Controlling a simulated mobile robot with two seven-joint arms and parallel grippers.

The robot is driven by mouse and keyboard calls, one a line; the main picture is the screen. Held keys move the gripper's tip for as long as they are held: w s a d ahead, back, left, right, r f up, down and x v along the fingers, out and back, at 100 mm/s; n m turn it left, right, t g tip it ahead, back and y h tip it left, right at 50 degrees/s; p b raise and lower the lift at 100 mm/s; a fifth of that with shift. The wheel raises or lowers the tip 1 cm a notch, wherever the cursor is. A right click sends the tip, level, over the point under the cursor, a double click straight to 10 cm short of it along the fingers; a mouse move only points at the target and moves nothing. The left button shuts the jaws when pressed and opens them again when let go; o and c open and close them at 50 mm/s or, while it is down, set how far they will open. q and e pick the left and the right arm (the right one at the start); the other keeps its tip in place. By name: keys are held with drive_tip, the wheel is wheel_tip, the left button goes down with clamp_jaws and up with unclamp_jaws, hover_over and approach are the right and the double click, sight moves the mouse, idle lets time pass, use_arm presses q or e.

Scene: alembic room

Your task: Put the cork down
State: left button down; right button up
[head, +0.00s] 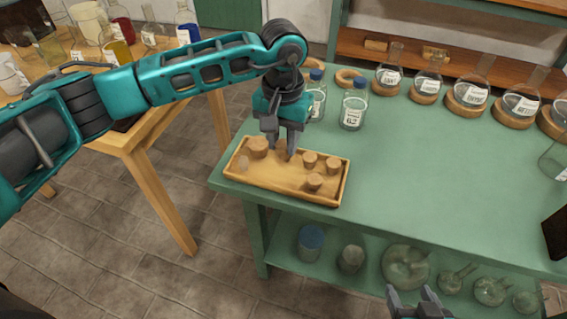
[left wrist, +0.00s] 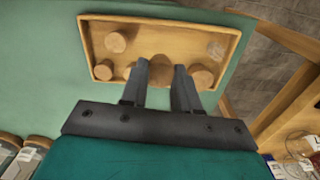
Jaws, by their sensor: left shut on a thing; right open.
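My left gripper (head: 281,155) points down over a shallow wooden tray (head: 272,178) at the left end of the green table. It is shut on a cork (left wrist: 161,70), which shows between the fingertips in the left wrist view and is mostly hidden in the head view. The cork is low, at the tray's floor; I cannot tell whether it touches it. Several other corks stand in the tray, among them a wider one (head: 258,147) left of the fingers and a small one (head: 314,182) to the right. My right gripper (head: 411,293) is open and empty at the bottom edge.
Two capped bottles, one of them (head: 353,106) nearer, stand behind the tray. Round flasks (head: 467,92) on cork rings line the table's back. The table's middle (head: 420,160) is clear. Glassware (head: 405,265) stands on the shelf below. A wooden table (head: 130,135) is at left.

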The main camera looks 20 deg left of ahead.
use_arm(q)
drive_tip(key=shift+f, duration=4)
drive_tip(key=shift+f+b, duration=0.2)
drive_tip(key=shift+b, duration=0.1)
drive_tip(key=c, duration=0.8)
unclamp_jaws()
drive_tip(key=shift+r, duration=0.1)
